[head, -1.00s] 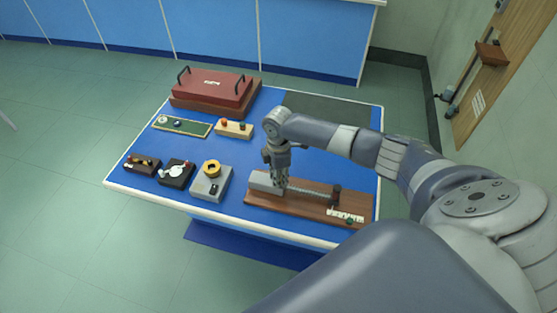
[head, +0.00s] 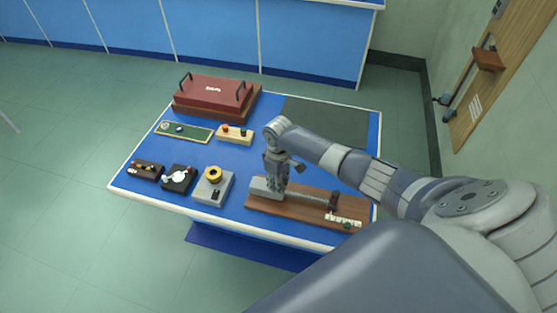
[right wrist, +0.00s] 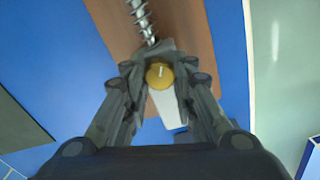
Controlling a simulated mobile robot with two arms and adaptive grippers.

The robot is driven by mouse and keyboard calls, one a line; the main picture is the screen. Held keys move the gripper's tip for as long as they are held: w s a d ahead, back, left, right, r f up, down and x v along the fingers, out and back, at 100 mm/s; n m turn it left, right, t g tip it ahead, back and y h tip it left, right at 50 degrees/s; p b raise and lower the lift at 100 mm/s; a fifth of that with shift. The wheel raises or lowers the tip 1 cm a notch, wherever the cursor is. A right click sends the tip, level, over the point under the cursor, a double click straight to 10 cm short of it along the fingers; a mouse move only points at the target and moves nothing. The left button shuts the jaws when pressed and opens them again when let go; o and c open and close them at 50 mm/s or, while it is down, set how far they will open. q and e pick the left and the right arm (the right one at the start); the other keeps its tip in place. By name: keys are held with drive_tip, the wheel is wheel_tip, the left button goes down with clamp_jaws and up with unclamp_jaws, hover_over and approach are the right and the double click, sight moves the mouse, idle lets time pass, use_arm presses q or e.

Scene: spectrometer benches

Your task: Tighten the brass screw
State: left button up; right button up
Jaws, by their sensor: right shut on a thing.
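The brass screw (right wrist: 159,75) shows in the right wrist view as a round yellow head with a pale slot mark. It sits on a grey block (right wrist: 168,108) at one end of a brown wooden board (right wrist: 188,28). My right gripper (right wrist: 159,70) points down over the block, with its fingers closed on both sides of the screw head. In the head view my right gripper (head: 275,187) stands over the grey block (head: 262,189) and hides the screw. My left gripper is not in view.
A coiled metal spring or threaded rod (head: 307,196) runs along the board to a dark post (head: 334,201). Left are a grey box with a yellow ring (head: 213,187) and black box (head: 178,179). Behind is a red handled case (head: 213,95). A dark mat (head: 325,120) is bare.

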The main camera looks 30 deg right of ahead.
drive_tip(key=shift+w+m, duration=0.1)
drive_tip(key=shift+m, duration=0.4)
drive_tip(key=o, duration=1.1)
wheel_tip(320, 180, up, 12)
drive_tip(key=shift+r, duration=0.1)
